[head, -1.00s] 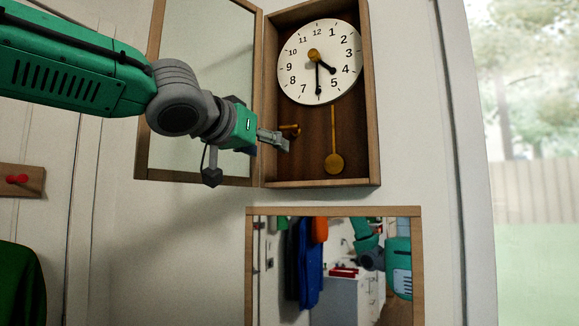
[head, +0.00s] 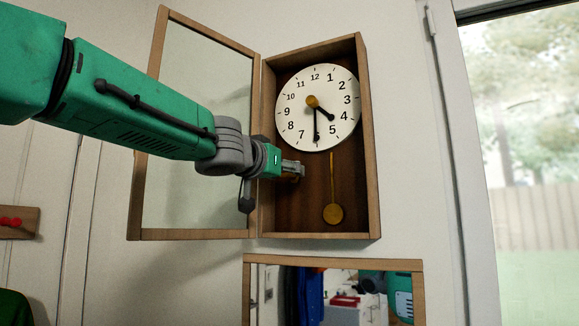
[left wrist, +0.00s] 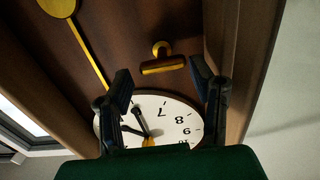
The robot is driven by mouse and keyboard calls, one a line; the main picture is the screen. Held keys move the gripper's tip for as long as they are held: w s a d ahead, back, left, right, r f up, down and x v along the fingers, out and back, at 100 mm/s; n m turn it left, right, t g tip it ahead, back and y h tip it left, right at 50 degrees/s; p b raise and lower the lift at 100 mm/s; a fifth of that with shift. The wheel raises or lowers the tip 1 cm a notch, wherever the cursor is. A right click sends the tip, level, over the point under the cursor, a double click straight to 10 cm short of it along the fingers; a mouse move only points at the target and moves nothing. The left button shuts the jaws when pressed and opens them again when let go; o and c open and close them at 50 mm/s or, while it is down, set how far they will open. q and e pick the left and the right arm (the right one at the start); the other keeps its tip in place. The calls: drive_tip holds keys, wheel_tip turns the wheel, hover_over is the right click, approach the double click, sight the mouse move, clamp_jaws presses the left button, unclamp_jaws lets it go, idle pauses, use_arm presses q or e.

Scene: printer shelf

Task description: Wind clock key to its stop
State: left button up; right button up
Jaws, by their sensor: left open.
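The wall clock (head: 368,190) is a wooden case with a white dial (head: 330,85) and a brass pendulum (head: 333,214). Its brass key (left wrist: 162,63) has a crossbar and sticks out of the back board. In the left wrist view the crossbar lies across the picture, in line with the gap between the fingers. My left gripper (head: 298,169) reaches into the case below the dial and covers most of the key in the head view. In the left wrist view its fingers (left wrist: 160,76) are open, one on each side, with nothing held. My right gripper is not seen.
The glazed door (head: 193,234) of the clock stands open to the left, behind my left arm. The case's side wall (left wrist: 237,70) is close to one finger. A framed mirror (head: 335,262) hangs below. A window (head: 525,130) is at the right.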

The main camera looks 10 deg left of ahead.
use_arm(q)
drive_tip(key=x, duration=0.1)
drive_tip(key=p+x, duration=0.1)
drive_tip(key=shift+w+a+r, duration=0.1)
drive_tip(key=shift+w, duration=0.3)
drive_tip(key=shift+s, duration=0.1)
drive_tip(key=c, duration=0.9)
drive_tip(key=shift+m, duration=0.4)
drive_tip(key=m+p, duration=0.1)
drive_tip(key=m, duration=0.3)
drive_tip(key=shift+d+m, duration=0.3)
drive_tip(key=shift+m, duration=0.8)
